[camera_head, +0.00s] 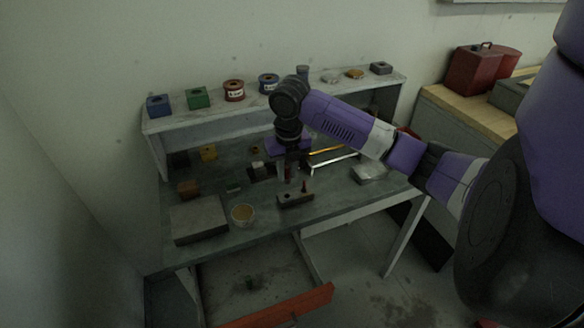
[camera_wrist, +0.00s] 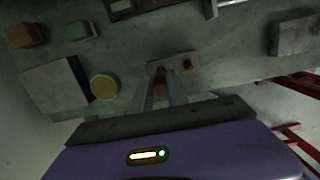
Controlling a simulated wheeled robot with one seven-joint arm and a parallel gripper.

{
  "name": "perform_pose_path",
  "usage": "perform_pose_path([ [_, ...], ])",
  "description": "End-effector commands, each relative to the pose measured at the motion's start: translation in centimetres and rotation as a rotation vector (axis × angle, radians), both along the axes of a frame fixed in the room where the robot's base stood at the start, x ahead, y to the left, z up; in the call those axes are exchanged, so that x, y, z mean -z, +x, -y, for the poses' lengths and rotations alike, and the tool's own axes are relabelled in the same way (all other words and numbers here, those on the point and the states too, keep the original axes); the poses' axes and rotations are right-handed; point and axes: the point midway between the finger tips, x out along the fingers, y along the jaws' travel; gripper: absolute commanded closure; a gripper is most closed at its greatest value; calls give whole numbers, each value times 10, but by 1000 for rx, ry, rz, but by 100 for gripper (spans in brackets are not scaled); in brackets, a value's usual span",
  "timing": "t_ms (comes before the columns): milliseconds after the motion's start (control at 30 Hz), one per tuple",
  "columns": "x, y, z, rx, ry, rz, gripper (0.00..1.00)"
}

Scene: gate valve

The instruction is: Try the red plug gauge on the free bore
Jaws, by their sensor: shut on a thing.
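My gripper (camera_head: 289,168) hangs over the middle of the bench, pointing down, above and slightly behind a small dark block (camera_head: 295,201). In the wrist view its fingers (camera_wrist: 160,88) are shut on a reddish piece (camera_wrist: 160,87), which looks like the red plug gauge. Its lower end lies over or near the left part of the block (camera_wrist: 172,63); I cannot tell whether it touches. A small red pin (camera_head: 304,186) stands upright in the block's right part; it also shows in the wrist view (camera_wrist: 187,65). The free bore is not clearly visible.
A round tan bowl (camera_head: 243,214) and a grey plate (camera_head: 198,220) lie left of the block. A grey metal block (camera_head: 368,173) lies to the right. Yellow and silver rods (camera_head: 330,158) lie behind.

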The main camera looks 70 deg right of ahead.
Motion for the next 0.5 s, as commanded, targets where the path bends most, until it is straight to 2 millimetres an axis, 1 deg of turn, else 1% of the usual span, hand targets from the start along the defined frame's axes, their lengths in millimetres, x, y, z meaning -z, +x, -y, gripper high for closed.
perform_pose_path([
  [267,7,1,0,-19,0,0,100],
  [500,24,0,0,-18,0,-2,100],
])
